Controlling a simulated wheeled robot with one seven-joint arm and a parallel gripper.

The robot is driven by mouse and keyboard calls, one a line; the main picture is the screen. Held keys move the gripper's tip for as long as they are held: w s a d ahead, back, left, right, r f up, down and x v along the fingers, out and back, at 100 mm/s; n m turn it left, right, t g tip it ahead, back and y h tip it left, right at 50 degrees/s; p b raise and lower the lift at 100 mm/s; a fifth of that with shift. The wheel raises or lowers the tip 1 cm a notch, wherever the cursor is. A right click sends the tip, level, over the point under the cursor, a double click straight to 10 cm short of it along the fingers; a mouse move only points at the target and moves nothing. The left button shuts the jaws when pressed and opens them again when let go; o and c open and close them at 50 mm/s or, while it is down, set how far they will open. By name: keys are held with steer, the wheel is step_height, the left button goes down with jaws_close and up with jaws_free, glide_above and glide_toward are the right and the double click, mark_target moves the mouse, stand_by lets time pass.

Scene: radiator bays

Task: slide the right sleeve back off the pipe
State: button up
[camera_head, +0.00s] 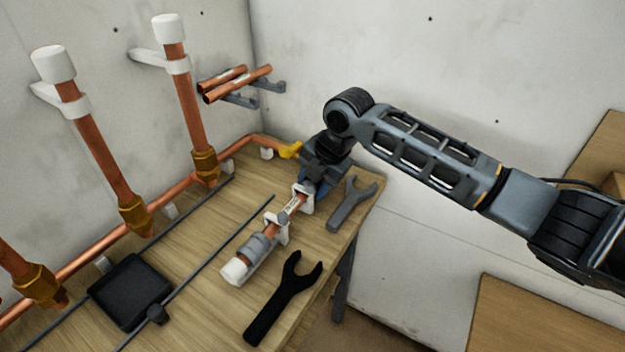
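A short copper pipe (297,204) with a pale label lies in white clips on the bench, running from lower left to upper right. A grey sleeve (256,246) sits around its lower-left part, beside a white end piece (234,271). My gripper (316,186) is at the pipe's upper-right end, pointing down. Something dark blue shows there at the gripper. I cannot tell whether it is a sleeve or part of the gripper. The fingers and the pipe's far end are mostly hidden, so any grip is unclear.
A grey wrench (350,205) and a black wrench (282,300) lie along the bench's right side. A black square pad (131,293) and thin rods lie left. Upright copper pipes (97,152) stand behind. A yellow part (291,150) is close to my gripper.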

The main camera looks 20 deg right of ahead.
steer(key=shift+w+d, duration=0.1)
steer(key=shift+w+d+b, duration=0.5)
steer(key=shift+w+d, duration=0.15)
steer(key=shift+d, duration=0.25)
steer(key=o, duration=0.8)
steer(key=shift+o, duration=0.2)
steer(key=p+v, duration=0.5)
steer(key=v, duration=0.2)
steer(key=shift+p, duration=0.3)
